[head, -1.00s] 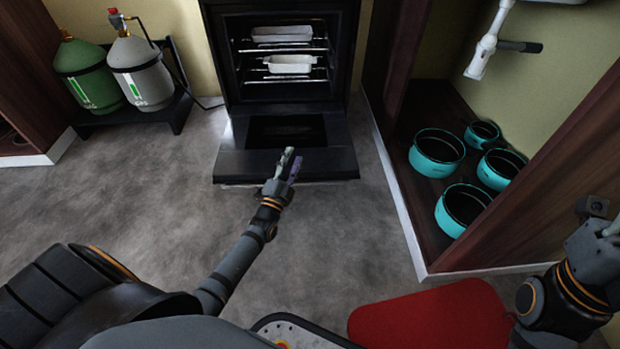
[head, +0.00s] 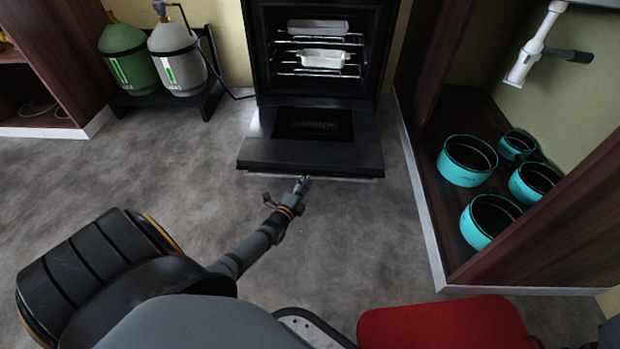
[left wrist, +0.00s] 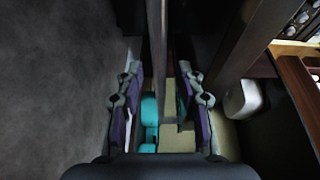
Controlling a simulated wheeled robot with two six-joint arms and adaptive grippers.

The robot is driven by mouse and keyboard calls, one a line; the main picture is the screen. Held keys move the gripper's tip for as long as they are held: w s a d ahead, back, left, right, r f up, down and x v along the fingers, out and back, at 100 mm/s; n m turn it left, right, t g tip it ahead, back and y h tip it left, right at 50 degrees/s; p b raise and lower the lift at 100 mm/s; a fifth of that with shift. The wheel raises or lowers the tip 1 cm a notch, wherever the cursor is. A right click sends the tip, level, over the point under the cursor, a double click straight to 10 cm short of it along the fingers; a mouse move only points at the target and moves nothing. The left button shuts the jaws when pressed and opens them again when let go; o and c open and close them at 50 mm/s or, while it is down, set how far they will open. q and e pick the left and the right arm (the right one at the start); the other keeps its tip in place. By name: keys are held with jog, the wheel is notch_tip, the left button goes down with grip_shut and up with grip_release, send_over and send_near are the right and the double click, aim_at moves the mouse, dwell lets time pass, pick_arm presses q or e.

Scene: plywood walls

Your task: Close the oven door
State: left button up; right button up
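The oven door (head: 262,150) hangs open, flat and low in front of the black oven (head: 262,60) in the head view. A pale handle bar (head: 310,178) runs along its front edge. My left gripper (head: 302,184) is at that front edge, near its middle. In the left wrist view the fingers of my left gripper (left wrist: 160,95) are spread apart. A pale upright strip (left wrist: 157,35), apparently the door's handle, lies ahead between them. I cannot tell whether they touch it. My right gripper is out of view.
White baking dishes (head: 322,58) sit on the oven racks. Green and grey gas cylinders (head: 127,62) stand left of the oven. Teal pots (head: 467,160) sit in the open cabinet at right. A red seat (head: 445,325) is at the bottom. Grey floor is clear left of the door.

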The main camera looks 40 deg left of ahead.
pick_arm(q)
jog(key=w, duration=0.1)
jog(key=w+b, duration=0.1)
jog(key=shift+w+a+f, duration=0.25)
jog(key=shift+w, duration=0.1)
jog(key=shift+w+r, duration=0.2)
jog(key=shift+w, duration=0.2)
grip_shut()
